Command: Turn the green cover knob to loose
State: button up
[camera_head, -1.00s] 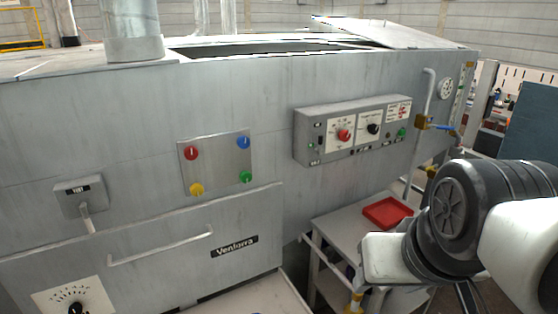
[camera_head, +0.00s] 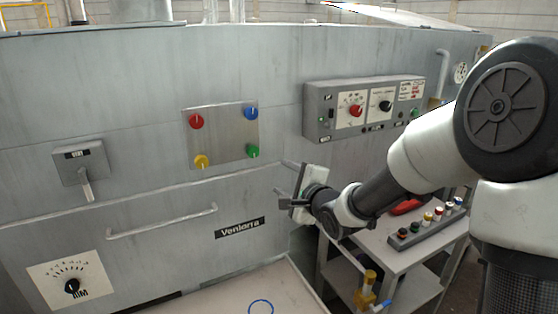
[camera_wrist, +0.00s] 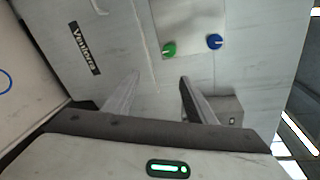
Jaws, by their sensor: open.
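The green knob (camera_head: 253,151) is at the lower right corner of a square metal plate (camera_head: 225,120) on the machine's front. A blue knob (camera_head: 250,113) is above it, a red knob (camera_head: 196,121) at upper left and a yellow knob (camera_head: 201,161) at lower left. My gripper (camera_head: 281,179) is open and empty, to the right of and below the green knob, apart from it. In the wrist view the green knob (camera_wrist: 169,48) lies beyond the open fingers (camera_wrist: 154,85), with the blue knob (camera_wrist: 214,41) beside it. The green knob's marking is too small to read.
A grey control box (camera_head: 364,106) with dials juts out right of the plate. A long handle (camera_head: 163,223) runs below it. A lever box (camera_head: 82,162) is at left. A cart (camera_head: 400,250) with a button strip stands at lower right.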

jog(key=w+f+m+t, duration=0.1)
jog(key=w+f+m, duration=0.1)
jog(key=m, duration=0.1)
jog(key=m+y+b, duration=0.1)
jog(key=m+y, duration=0.1)
jog(key=m, duration=0.1)
send_near(254, 152)
jog(key=shift+t, duration=0.4)
jog(key=x, duration=0.8)
jog(key=shift+s+a+f, duration=0.1)
jog(key=shift+a+f, duration=0.05)
jog(key=shift+f, duration=0.2)
jog(key=shift+n, duration=0.3)
jog(key=c, duration=1)
